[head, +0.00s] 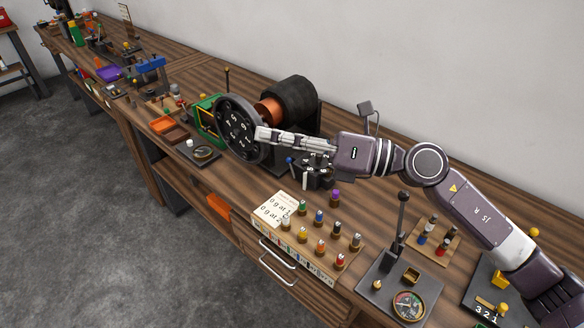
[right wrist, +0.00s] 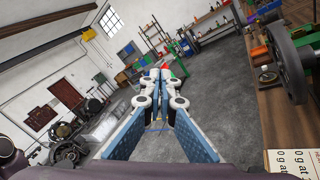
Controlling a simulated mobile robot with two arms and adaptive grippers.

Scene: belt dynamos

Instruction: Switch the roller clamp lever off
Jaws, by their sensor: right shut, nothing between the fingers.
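The belt dynamo stands on the bench in the head view. It has a dark spoked wheel (head: 238,128) and a black drum (head: 290,97) with a copper-coloured roller (head: 268,110). A dark block with a blue knob (head: 290,160) sits below my right gripper, partly hidden by the arm. I cannot tell for sure which part is the roller clamp lever. My right gripper (head: 262,135) is shut and empty, its tips in front of the wheel's right side. In the right wrist view its fingers (right wrist: 159,76) are together, and the wheel (right wrist: 287,62) is off to the right.
A tall black lever (head: 402,215) stands on a plate with a round gauge (head: 408,305) at the front right. An orange tray (head: 163,124) lies left. The floor (head: 90,240) is clear.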

